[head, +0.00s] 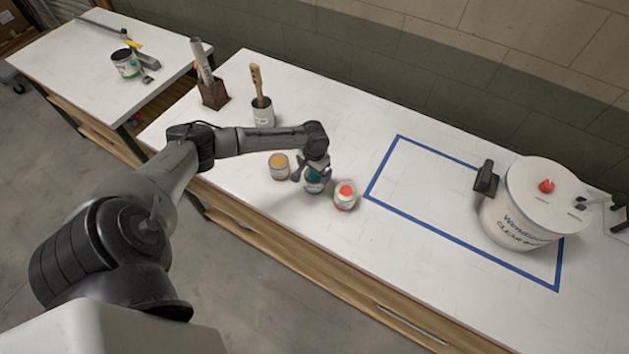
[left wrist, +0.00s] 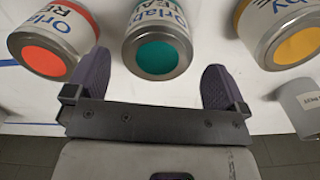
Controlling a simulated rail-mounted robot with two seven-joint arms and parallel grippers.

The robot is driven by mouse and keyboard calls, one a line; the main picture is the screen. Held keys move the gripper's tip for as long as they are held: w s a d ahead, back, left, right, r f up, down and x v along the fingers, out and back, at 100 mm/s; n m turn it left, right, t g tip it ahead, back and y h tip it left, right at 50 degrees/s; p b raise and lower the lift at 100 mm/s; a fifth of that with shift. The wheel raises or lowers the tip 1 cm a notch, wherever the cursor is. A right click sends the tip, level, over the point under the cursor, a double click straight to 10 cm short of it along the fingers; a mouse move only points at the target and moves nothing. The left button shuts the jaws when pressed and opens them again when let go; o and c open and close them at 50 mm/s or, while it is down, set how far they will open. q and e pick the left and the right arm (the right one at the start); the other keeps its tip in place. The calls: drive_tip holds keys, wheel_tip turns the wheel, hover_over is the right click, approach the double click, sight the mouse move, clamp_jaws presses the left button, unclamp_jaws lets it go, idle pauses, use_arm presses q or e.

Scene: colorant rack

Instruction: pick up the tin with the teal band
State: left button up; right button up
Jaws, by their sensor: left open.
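The tin with the teal band (head: 315,187) stands on the white bench in the head view, partly hidden by my left gripper (head: 312,173). In the left wrist view the teal tin (left wrist: 158,48) shows its teal lid and label reading "Orlab". The left gripper (left wrist: 156,78) is open, its two dark fingers apart, with the tin just ahead of the gap between them. My right gripper is not in view.
A yellow-topped tin (head: 279,166) and a red-topped tin (head: 345,195) stand close on either side. Behind are a brush cup (head: 263,114) and a brown holder (head: 214,96).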

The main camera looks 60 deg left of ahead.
sight(315, 174)
use_arm(q)
drive_tip(key=shift+w+d+f, duration=0.1)
drive_tip(key=shift+w+f, duration=0.05)
drive_tip(key=shift+f, duration=2.5)
drive_tip(key=shift+c, duration=0.2)
drive_tip(key=c, duration=1)
drive_tip(key=shift+o, duration=0.2)
